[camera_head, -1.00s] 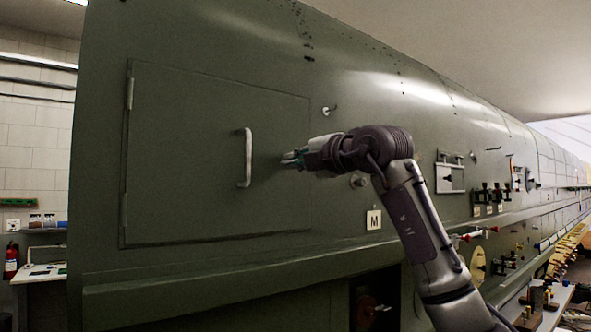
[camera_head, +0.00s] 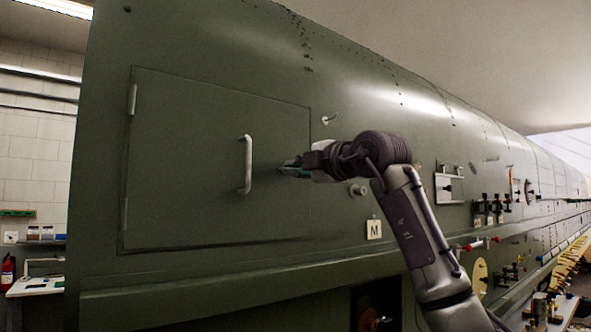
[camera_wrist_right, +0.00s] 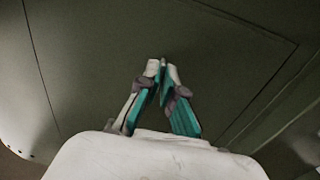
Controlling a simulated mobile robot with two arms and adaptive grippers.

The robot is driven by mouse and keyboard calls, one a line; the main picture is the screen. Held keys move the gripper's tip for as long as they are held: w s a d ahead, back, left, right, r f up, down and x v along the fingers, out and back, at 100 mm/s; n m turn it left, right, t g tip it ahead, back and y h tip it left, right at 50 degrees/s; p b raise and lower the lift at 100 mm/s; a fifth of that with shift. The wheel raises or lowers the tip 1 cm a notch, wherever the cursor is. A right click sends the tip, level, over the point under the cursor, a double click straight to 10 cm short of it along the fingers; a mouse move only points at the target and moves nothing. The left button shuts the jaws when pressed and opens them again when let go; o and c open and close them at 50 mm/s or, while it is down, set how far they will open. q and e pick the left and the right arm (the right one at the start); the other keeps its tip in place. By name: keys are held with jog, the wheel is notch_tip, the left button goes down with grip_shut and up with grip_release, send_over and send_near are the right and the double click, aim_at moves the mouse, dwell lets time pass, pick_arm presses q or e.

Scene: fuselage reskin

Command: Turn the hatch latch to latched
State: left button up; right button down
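The closed green hatch (camera_head: 190,190) is set flush in the fuselage side, with a pale upright handle (camera_head: 246,165) near its right edge. A small pale lever (camera_head: 328,119) sits on the skin just right of the hatch's upper corner; it looks like the latch, but I cannot be sure. My right gripper (camera_head: 283,168) is in front of the hatch, right of the handle and below the lever, apart from both. In the wrist view its fingertips (camera_wrist_right: 162,66) are together with nothing seen between them. My left gripper is not in view.
A round knob (camera_head: 358,190) sticks out behind my right wrist. An "M" placard (camera_head: 374,229) is below it. A square fitting (camera_head: 449,188) and several small fittings line the fuselage to the right. A ledge (camera_head: 230,274) runs under the hatch.

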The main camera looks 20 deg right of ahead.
jog(key=c, duration=1.3)
grip_release()
jog(key=shift+c, duration=0.2)
jog(key=v, duration=1.2)
